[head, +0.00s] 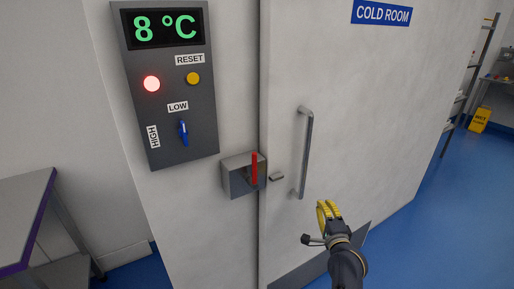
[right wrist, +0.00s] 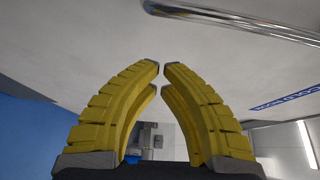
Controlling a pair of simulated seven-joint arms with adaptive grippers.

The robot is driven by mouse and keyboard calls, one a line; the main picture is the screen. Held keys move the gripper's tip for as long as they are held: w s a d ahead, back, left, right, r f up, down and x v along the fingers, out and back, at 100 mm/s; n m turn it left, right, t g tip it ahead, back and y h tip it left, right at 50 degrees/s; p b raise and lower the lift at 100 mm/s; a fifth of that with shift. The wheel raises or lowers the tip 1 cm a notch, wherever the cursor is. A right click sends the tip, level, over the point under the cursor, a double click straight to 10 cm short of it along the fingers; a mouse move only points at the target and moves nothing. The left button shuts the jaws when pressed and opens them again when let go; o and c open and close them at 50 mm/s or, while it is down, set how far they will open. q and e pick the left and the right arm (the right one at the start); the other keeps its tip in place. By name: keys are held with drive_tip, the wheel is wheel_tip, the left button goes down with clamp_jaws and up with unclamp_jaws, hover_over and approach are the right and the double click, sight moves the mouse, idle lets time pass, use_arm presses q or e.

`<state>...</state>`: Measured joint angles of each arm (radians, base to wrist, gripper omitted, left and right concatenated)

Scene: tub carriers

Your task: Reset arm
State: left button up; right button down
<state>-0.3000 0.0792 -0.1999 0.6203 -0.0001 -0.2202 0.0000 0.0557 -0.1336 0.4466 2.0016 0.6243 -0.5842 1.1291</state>
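My right gripper (head: 328,210) is in front of the cold room door, to the lower right of its upright metal handle, and apart from it in the head view. In the right wrist view, its yellow fingers (right wrist: 162,70) curve inward until their tips almost meet, with a narrow gap and nothing between them. It looks shut and empty. The metal handle (head: 306,150) also crosses the top of the right wrist view (right wrist: 240,18). My left gripper and arm are not in view.
A grey control panel (head: 170,85) reads 8 °C, with a lit red lamp, a yellow button and a blue switch. A red lever (head: 254,168) stands upright on a latch box beside the door (head: 370,110). A table (head: 25,215) is at left.

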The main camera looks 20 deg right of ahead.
drive_tip(key=w+a+f+n+g+y, duration=0.1)
drive_tip(key=a+f+n+g, duration=0.3)
drive_tip(key=f, duration=0.7)
drive_tip(key=w+a+f+n+y, duration=0.15)
drive_tip(key=f+n, duration=0.35)
drive_tip(key=f, duration=0.6)
drive_tip(key=s+a+f+n+g, duration=0.1)
drive_tip(key=s+a+f+n, duration=0.2)
drive_tip(key=f, duration=0.5)
drive_tip(key=s+a+f+n+g, duration=0.2)
drive_tip(key=s+a+f, duration=0.1)
drive_tip(key=s+f, duration=0.3)
drive_tip(key=s+a+f+n+g, duration=0.15)
drive_tip(key=s+f, duration=0.25)
drive_tip(key=f, duration=0.5)
drive_tip(key=s+a+f+n+g+y, duration=0.1)
drive_tip(key=s+a+f+n+g, duration=0.15)
drive_tip(key=s+f, duration=0.7)
drive_tip(key=s+a+f+n+g+y, duration=0.1)
drive_tip(key=s+f+n, duration=0.35)
drive_tip(key=s, duration=0.75)
drive_tip(key=s+d+f+g, duration=0.1)
drive_tip(key=s+f, duration=0.3)
drive_tip(key=s, duration=0.8)
drive_tip(key=s+d+f+n+g, duration=0.1)
drive_tip(key=s+f+g, duration=0.2)
drive_tip(key=s, duration=0.9)
drive_tip(key=shift+s+d+f, duration=0.2)
drive_tip(key=shift+d+f, duration=0.05)
drive_tip(key=shift+f, duration=0.1)
